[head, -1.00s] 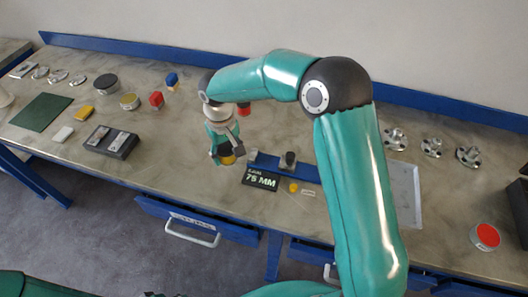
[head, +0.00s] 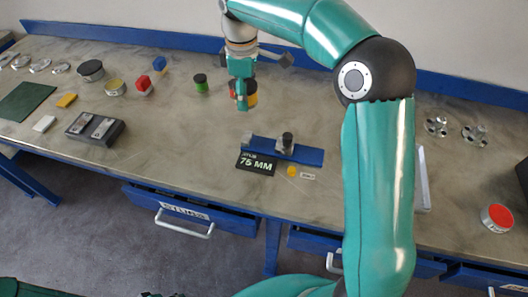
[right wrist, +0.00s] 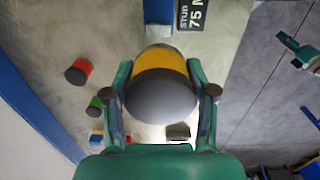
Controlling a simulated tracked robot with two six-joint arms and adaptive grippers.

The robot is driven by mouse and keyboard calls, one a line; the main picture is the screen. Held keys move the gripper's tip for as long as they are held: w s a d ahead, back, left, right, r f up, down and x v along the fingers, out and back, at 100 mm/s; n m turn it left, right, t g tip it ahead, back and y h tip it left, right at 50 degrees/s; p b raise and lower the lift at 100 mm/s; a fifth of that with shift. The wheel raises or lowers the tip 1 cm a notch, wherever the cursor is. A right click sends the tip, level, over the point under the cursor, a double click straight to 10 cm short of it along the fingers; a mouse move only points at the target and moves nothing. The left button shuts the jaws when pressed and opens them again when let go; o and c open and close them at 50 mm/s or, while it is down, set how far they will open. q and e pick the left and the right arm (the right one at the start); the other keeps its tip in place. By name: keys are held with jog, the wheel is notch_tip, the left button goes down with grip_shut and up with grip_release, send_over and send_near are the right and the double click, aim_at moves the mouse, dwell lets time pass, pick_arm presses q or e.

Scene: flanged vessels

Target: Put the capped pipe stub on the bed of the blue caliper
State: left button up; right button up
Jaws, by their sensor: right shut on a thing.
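The capped pipe stub (right wrist: 160,62) has a yellow band and a dark grey cap. My right gripper (right wrist: 162,98) is shut on it, with a finger on each side. In the head view the right gripper (head: 243,96) points down behind the blue caliper (head: 310,156), and appears to be above the table. The stub is mostly hidden there by the fingers. The caliper lies on the table with a dark jaw block on its bed. Its blue end shows at the top of the right wrist view (right wrist: 158,12). My left gripper (right wrist: 299,50) shows small at the right; its jaws are unclear.
A black "75 MM" sign (head: 256,163) stands before the caliper, with a small yellow piece (head: 292,171) beside it. A green can (head: 201,83) and a red can (right wrist: 78,72) are near the gripper. The table between is clear.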

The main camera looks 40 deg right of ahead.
notch_tip(320, 180, up, 3)
jog(key=s+d+n+b, duration=0.2)
jog(key=d+n, duration=0.1)
jog(key=n+b, duration=0.1)
jog(key=b, duration=0.1)
send_over(263, 144)
notch_tip(263, 144, down, 14)
jog(key=shift+s, duration=0.1)
pick_arm(q)
jog(key=shift+f, duration=2.5)
pick_arm(e)
jog(key=shift+f, duration=2.55)
jog(key=o, duration=1.4)
jog(key=shift+f, duration=0.1)
jog(key=shift+o, duration=0.2)
pick_arm(q)
jog(key=shift+r+p, duration=0.3)
jog(key=shift+p, duration=0.05)
pick_arm(e)
notch_tip(263, 144, up, 12)
